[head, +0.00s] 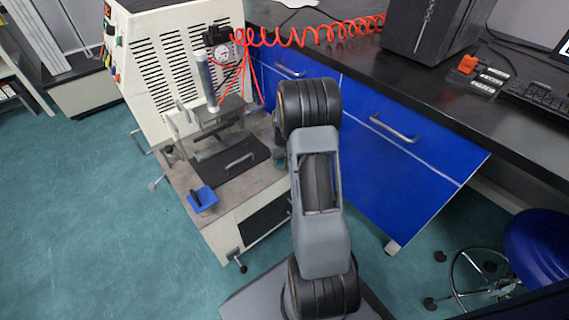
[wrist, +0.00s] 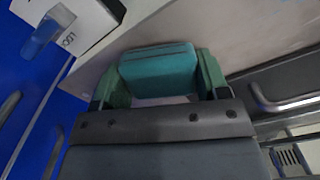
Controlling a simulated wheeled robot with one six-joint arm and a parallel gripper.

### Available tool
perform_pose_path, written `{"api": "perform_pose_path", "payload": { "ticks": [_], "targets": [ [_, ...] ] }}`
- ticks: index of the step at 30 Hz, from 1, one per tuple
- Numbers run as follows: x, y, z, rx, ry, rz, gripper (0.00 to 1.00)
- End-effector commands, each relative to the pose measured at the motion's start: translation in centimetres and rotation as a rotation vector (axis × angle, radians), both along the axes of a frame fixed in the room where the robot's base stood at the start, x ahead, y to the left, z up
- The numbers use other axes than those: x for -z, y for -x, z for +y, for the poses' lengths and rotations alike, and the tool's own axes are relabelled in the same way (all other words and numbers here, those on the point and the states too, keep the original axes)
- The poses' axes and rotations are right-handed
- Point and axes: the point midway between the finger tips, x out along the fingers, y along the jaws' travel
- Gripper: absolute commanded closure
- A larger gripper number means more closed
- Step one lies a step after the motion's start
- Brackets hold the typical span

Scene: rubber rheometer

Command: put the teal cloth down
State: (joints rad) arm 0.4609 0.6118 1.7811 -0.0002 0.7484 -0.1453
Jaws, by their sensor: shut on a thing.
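The teal cloth (wrist: 158,72) is a folded, block-like pad in the wrist view. My gripper (wrist: 160,82) is shut on it, with one green finger at each side of the cloth. A pale grey surface lies beyond the cloth; I cannot tell whether the cloth touches it. In the head view my own arm covers most of the gripper and the cloth.
The rheometer (head: 182,65) stands left of my arm, with a blue tray (head: 203,203) on its front ledge. Blue cabinets (head: 400,150) are behind and right. A white box (wrist: 85,22) and a blue translucent object (wrist: 45,35) show in the wrist view.

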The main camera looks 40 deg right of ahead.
Motion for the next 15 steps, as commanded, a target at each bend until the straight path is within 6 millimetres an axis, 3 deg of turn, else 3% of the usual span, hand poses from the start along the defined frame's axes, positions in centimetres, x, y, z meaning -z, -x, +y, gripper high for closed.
{"api": "perform_pose_path", "payload": {
  "ticks": [15],
  "targets": [
    [1.08, 0.03, 0.00, 0.000, 0.000, 0.001, 0.58]
  ]
}}
